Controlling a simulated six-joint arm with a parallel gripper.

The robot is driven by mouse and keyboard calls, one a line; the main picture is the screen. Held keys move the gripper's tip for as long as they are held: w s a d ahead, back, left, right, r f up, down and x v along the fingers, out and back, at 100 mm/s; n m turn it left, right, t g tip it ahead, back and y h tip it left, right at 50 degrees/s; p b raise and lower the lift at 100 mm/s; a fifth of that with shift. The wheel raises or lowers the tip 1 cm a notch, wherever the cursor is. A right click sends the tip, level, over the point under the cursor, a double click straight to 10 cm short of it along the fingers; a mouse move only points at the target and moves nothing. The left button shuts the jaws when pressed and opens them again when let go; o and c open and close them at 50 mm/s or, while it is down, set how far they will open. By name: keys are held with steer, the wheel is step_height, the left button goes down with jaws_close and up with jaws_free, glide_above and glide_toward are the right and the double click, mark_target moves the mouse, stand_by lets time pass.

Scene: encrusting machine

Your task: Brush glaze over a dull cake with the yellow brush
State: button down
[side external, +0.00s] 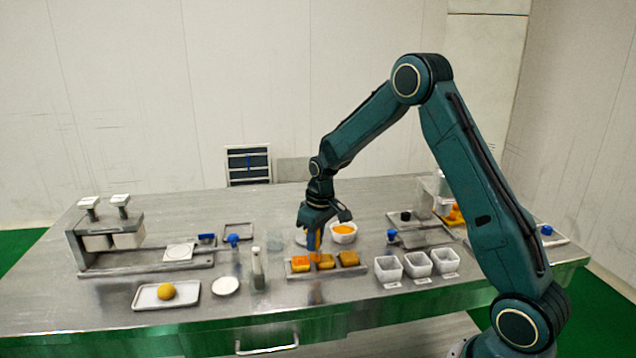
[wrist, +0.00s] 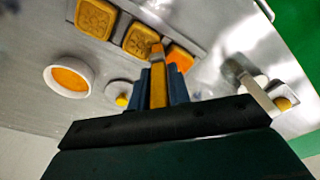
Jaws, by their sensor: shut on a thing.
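My gripper (side external: 313,240) points down over the cake tray (side external: 290,275) and is shut on the yellow brush (wrist: 157,80). The brush's orange tip shows near the middle cake (wrist: 140,40); I cannot tell whether it touches. Three square cakes sit in a row on the tray. In the side view, the left cake (side external: 300,263) is brighter, glossier orange. The middle cake (side external: 325,262) and right cake (side external: 349,258) look duller, brownish yellow. The middle one is partly hidden by brush and gripper. A white bowl (side external: 343,238) of orange glaze stands behind the tray; it also shows in the wrist view (wrist: 48,78).
Three clear tubs (side external: 417,265) stand right of the cakes. A small upright device (side external: 258,268) stands left of the tray. A white plate (side external: 225,286) and a tray (side external: 142,298) with a yellow ball (side external: 166,291) lie further left. A press (side external: 110,238) stands at far left.

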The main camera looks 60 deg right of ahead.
steer(key=s+d, duration=0.4)
steer(key=shift+w+a, duration=2.05)
steer(key=shift+w, duration=0.25)
steer(key=shift+w+d, duration=0.25)
steer(key=shift+d, duration=0.1)
steer(key=shift+s+d, duration=2.15)
steer(key=shift+w+a, duration=2.05)
steer(key=shift+a, duration=0.05)
steer(key=shift+w+a+r, duration=0.1)
steer(key=shift+w+r, duration=0.05)
steer(key=shift+r, duration=0.05)
step_height(320, 180, up, 8)
